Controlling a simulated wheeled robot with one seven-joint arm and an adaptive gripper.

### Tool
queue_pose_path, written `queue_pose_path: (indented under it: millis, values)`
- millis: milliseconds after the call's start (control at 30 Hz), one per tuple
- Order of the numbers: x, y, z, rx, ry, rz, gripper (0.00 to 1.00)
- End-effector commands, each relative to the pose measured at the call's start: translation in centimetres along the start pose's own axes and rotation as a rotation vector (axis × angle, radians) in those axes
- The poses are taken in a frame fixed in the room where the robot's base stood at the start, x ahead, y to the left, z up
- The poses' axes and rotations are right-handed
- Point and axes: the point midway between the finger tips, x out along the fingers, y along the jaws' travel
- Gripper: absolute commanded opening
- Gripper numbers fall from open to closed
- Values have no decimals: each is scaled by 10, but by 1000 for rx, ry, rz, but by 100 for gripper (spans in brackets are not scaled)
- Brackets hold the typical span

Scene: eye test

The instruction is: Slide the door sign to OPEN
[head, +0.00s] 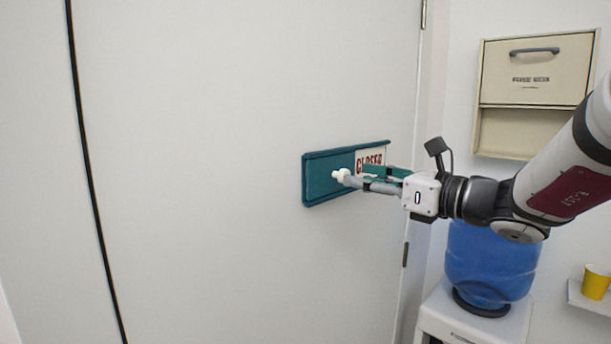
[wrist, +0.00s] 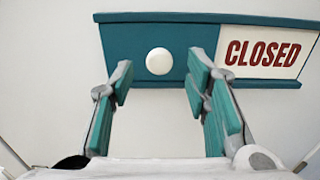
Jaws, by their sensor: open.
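The door sign (head: 325,179) is a long teal holder on the pale door, with a white panel (head: 371,158) at its right end reading CLOSED in red. In the wrist view the teal sign (wrist: 130,44) spans the top, and the CLOSED panel (wrist: 263,51) shows at right. A round white knob (wrist: 159,61) stands out from the sign's teal cover, left of the word. It also shows in the head view (head: 340,176). My gripper (wrist: 160,80) is open, its teal-padded fingers on either side of the knob in the picture. I cannot tell whether they touch it.
The door (head: 230,90) is flat and clear around the sign. To the right stand a water cooler with a blue bottle (head: 490,262) and a wall box (head: 535,70) with a dark handle. A yellow cup (head: 596,282) sits on a small shelf at far right.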

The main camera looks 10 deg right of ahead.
Motion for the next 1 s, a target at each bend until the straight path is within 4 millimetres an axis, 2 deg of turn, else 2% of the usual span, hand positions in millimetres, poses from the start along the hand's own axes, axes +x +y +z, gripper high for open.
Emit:
queue_pose_path:
  millis: [200,567,600,767,800,1000]
  values:
    - [24,0,0,0,1,2,43]
    - [29,0,0,-1,1,0,43]
    - [29,0,0,0,1,0,39]
    - [29,0,0,-1,1,0,3]
    - [29,0,0,-1,1,0,0]
    - [29,-1,0,0,1,0,0]
